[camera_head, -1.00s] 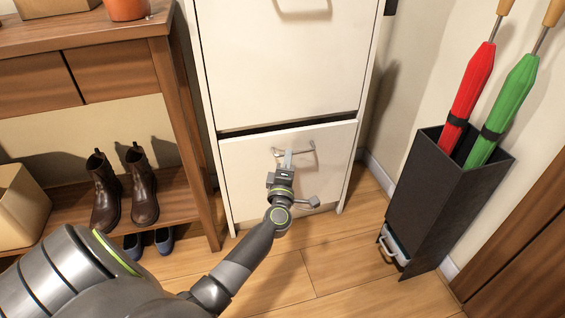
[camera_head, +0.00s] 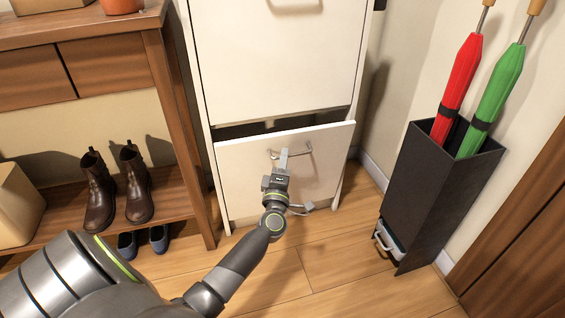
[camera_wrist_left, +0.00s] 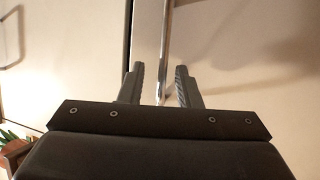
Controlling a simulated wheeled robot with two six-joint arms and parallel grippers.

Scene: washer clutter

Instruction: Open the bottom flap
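The bottom flap (camera_head: 240,172) of the white cabinet is tilted outward at its top, leaving a dark gap above it. Its metal bar handle (camera_head: 303,152) is near the flap's upper middle. My left gripper (camera_head: 283,155) is at the handle. In the left wrist view, the two fingers of my left gripper (camera_wrist_left: 160,70) stand apart, with the handle bar (camera_wrist_left: 166,40) between them and space showing on both sides. Whether a finger touches the bar deeper in is hard to tell. My right gripper is not in view.
The cabinet's upper flap (camera_head: 275,65) is shut. A wooden shelf (camera_head: 180,190) with brown boots (camera_head: 135,185) and blue shoes (camera_head: 159,238) stands at left. A black umbrella stand (camera_head: 425,195) with a red and a green umbrella is at right. Floor in front is clear.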

